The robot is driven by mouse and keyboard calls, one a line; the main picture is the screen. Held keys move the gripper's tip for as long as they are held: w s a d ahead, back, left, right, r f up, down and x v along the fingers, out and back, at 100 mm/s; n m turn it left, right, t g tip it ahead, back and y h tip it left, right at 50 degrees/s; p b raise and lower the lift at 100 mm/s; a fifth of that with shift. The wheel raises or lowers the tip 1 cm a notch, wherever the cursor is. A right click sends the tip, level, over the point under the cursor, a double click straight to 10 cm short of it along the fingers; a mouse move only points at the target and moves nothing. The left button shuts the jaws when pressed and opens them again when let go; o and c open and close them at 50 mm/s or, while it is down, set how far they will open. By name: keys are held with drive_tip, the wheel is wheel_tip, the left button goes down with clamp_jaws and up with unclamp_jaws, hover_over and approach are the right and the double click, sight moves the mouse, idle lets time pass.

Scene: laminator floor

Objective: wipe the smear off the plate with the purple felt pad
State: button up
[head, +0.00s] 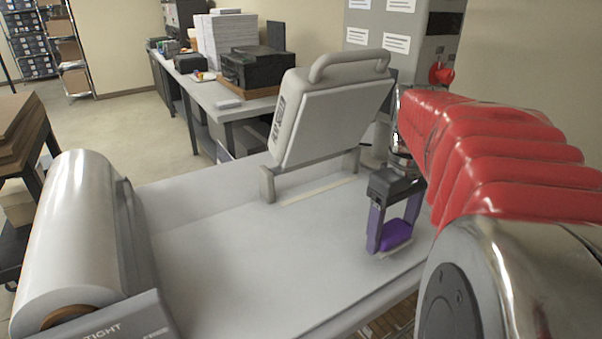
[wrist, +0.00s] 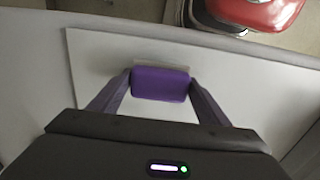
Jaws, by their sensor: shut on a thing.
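My gripper (head: 394,233) is shut on the purple felt pad (head: 397,235), low over the right part of the pale machine bed. In the wrist view the pad (wrist: 160,84) sits between the two purple fingers of my gripper (wrist: 160,88). Below it lies a pale flat plate (wrist: 100,62), and a light beige strip shows along the pad's far edge. I cannot tell whether the pad touches the plate. No smear can be made out clearly; the pad and fingers may hide it.
A raised grey hood (head: 330,110) with a handle stands behind the bed. A side table (head: 215,95) with a black printer (head: 258,70) is at the back. The middle of the bed (head: 240,260) is clear.

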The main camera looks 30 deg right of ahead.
drive_tip(key=shift+r, duration=2.8)
drive_tip(key=shift+s, duration=0.15)
